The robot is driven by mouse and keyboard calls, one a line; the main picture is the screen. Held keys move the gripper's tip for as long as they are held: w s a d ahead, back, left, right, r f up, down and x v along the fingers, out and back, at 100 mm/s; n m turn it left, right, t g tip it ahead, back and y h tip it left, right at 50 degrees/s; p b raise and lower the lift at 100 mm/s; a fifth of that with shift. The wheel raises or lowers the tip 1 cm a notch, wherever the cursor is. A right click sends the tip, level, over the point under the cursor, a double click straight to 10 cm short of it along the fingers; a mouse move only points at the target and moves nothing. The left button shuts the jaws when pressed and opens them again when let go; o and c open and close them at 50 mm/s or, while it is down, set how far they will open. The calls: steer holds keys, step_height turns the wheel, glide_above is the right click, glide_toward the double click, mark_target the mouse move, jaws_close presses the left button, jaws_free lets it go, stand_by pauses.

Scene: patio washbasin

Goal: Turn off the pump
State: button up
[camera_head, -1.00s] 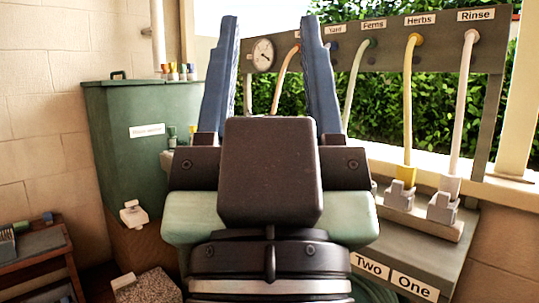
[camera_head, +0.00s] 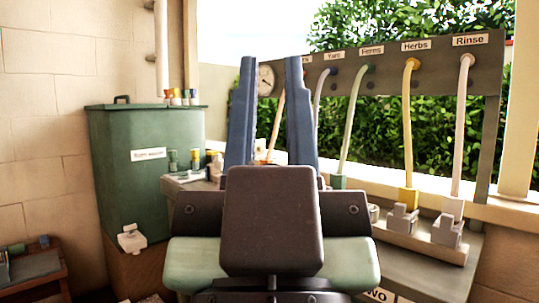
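My gripper (camera_head: 271,65) points away from me with its two blue fingers upright and apart. I see nothing held between them. I cannot make out a pump or its switch for certain; my gripper and wrist hide the middle of the bench. A green tank (camera_head: 120,185) with a white label stands at the left, with a small white fitting (camera_head: 131,238) low on its front. At the right, hoses run from a labelled board (camera_head: 440,80) down to grey-white connectors (camera_head: 403,220) on a ledge.
The board carries a round gauge (camera_head: 265,80) and labels including Ferns, Herbs and Rinse. Small coloured bottles (camera_head: 184,160) stand beside the tank. A small wooden shelf (camera_head: 35,270) is at the lower left. A brick wall is on the left and a hedge (camera_head: 400,30) behind.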

step_height(320, 180, up, 42)
steer(key=p, duration=4.1)
steer(key=shift+f, duration=0.15)
jaws_close()
steer(key=shift+f, duration=0.15)
steer(key=shift+w, duration=0.1)
